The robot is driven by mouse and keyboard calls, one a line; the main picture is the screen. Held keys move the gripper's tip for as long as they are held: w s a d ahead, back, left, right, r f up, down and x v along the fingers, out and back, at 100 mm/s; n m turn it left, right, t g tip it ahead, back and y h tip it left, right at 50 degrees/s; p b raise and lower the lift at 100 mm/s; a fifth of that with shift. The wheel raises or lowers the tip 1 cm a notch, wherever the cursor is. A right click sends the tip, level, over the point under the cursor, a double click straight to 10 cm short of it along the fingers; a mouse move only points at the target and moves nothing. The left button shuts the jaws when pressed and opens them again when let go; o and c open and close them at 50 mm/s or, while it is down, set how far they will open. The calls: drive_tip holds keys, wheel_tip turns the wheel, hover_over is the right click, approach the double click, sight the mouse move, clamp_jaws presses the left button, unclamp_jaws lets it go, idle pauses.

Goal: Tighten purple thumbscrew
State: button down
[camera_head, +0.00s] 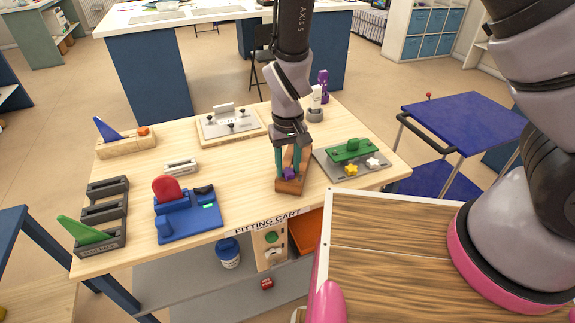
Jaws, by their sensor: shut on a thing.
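The purple thumbscrew (290,174) sits on a brown wooden block (294,184) near the front middle of the light wooden table. My gripper (290,171) points down over the block with its teal fingers either side of the thumbscrew, shut on it. The fingers partly hide the thumbscrew and the block's upper part. How far the screw is turned in cannot be told from this view.
A grey plate with a green part (352,150) stands close to the right. A blue fixture with a red disc (167,188) stands to the left. Behind are a fixture plate (231,122) and a purple-topped item (323,87). A blue cart (465,120) stands at right.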

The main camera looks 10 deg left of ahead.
drive_tip(key=shift+m, duration=0.6)
drive_tip(key=m, duration=0.5)
drive_tip(key=shift+d, duration=0.15)
drive_tip(key=shift+m, duration=0.3)
drive_tip(key=m, duration=0.4)
drive_tip(key=shift+m, duration=0.4)
drive_tip(key=shift+c, duration=2.2)
unclamp_jaws()
drive_tip(key=shift+r, duration=0.1)
